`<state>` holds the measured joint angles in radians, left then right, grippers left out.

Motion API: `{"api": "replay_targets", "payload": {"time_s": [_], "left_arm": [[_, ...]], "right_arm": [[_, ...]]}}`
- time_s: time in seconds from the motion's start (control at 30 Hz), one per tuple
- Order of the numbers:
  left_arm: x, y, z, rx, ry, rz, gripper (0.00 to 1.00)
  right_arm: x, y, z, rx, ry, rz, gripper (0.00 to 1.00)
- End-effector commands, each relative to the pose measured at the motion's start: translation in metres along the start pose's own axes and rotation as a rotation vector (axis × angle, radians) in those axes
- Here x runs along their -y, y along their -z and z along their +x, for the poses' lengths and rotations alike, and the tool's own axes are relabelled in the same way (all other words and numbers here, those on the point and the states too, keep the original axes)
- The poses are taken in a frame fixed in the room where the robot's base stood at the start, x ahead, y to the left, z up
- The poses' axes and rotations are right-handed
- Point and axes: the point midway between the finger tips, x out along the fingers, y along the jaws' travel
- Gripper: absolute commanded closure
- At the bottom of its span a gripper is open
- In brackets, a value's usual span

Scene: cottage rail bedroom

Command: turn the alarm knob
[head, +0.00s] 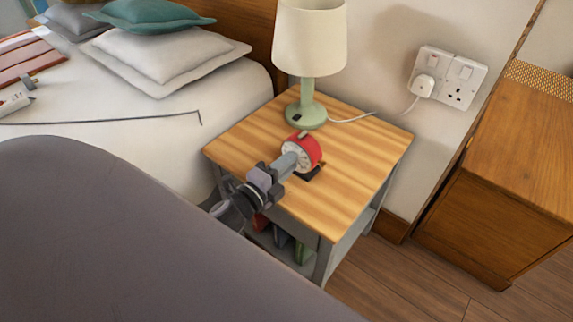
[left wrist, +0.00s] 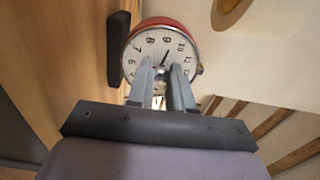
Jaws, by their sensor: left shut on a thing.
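A red alarm clock (head: 308,148) with a pale dial stands on the wooden top of the bedside table (head: 345,190). In the left wrist view the dial (left wrist: 140,63) with black numerals faces my gripper, and the red rim shows above it. My left gripper (head: 291,160) reaches in from the left, close in front of the dial. Its two fingers (left wrist: 161,75) are close together over the middle of the dial, shut on what seems to be the alarm knob. The fingers hide most of the knob, so its angle cannot be told. My right gripper is not in view.
A green lamp (head: 306,105) with a cream shade stands behind the clock. A black item (head: 312,174) lies beside the clock. The bed (head: 150,112) is at left. The table's right side is clear.

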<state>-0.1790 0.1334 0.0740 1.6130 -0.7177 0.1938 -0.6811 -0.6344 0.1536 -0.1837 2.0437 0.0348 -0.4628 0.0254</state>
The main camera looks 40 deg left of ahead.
Motion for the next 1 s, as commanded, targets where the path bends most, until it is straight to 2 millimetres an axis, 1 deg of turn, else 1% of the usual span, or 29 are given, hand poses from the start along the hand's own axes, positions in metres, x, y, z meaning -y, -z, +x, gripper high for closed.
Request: {"api": "replay_targets", "payload": {"time_s": [0.2, 0.6, 0.63, 0.67, 0.7, 1.0], "left_arm": [[0.0003, 0.0002, 0.0, 0.0, 0.001, 0.035, 1.0], [0.0004, 0.0003, 0.0, 0.0, 0.001, 0.038, 1.0], [0.0004, 0.0003, 0.0, 0.0, 0.001, 0.038, 0.7], [0.0004, 0.0003, 0.0, 0.0, 0.001, 0.038, 0.6], [0.0003, 0.0003, 0.0, 0.0, 0.001, 0.038, 0.56], [0.0, 0.0002, -0.0015, 0.0, 0.0, 0.037, 0.56]], "right_arm": [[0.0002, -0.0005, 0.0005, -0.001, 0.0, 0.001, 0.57], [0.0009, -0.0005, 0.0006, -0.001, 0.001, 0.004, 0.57], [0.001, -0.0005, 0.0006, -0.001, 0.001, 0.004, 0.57], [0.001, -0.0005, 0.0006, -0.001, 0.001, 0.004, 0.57], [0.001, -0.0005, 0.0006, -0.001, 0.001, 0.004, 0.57], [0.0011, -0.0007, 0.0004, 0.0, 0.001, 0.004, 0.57]]}}
